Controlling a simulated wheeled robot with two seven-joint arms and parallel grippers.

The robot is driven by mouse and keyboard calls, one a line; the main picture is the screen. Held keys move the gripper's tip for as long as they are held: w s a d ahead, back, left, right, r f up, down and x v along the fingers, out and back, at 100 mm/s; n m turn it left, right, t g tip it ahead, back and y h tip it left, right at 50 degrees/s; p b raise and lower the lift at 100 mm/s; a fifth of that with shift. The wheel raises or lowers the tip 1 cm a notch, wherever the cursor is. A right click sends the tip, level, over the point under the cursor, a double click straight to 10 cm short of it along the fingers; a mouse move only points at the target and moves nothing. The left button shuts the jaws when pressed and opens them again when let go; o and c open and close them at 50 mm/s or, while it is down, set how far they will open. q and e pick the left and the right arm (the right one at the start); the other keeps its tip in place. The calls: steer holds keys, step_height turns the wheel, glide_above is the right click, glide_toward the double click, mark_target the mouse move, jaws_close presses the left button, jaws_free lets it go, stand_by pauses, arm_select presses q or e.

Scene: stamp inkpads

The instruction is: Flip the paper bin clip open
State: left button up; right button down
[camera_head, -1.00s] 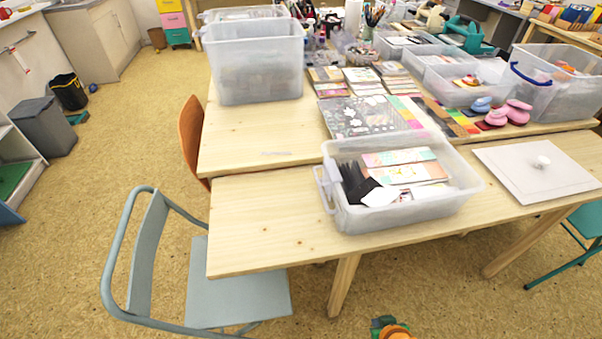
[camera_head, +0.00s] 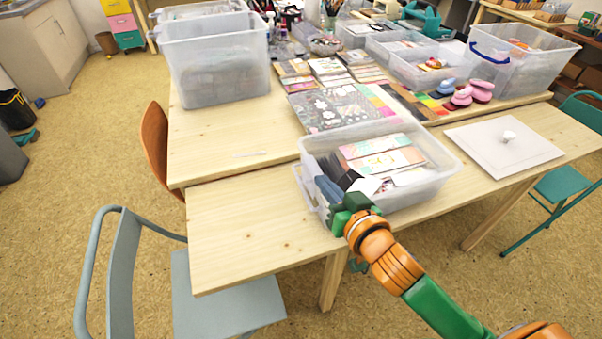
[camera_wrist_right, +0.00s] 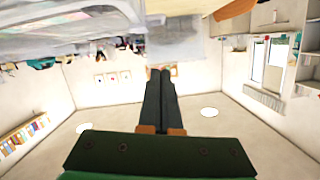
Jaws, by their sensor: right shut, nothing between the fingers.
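The translucent paper bin (camera_head: 425,187) stands upright on the near table and holds papers and dark sheets. A clip (camera_head: 304,188) of the same clear plastic sits on its left end; I cannot tell whether it is latched. My right gripper (camera_head: 326,187) is at the bin's near left corner, just right of the clip, in front of the wall. I cannot tell whether it touches the bin. Its fingers (camera_wrist_right: 161,75) are shut and empty in the right wrist view, hiding part of the bin's corner. My left gripper is not in view.
The near table (camera_head: 245,230) is bare left of the bin. A black patterned sheet (camera_head: 335,108) and larger clear bins (camera_head: 215,65) are behind. A grey-blue chair (camera_head: 225,300) stands in front at left.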

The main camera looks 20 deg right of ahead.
glide_above(299, 181)
steer(key=d, duration=0.2)
step_height(299, 181, down, 2)
steer(key=f, duration=0.2)
steer(key=a+f, duration=0.1)
steer(key=f, duration=0.1)
steer(key=shift+a+f, duration=0.1)
steer(key=shift+f, duration=0.1)
steer(key=shift+a, duration=0.1)
steer(key=shift+a+f+n, duration=0.1)
steer(key=shift+a+n, duration=0.15)
steer(key=shift+n, duration=0.05)
steer(key=shift+a+f+n+h+b, duration=0.15)
steer(key=shift+a+n+h+b, duration=0.15)
steer(key=shift+a+n+h, duration=0.15)
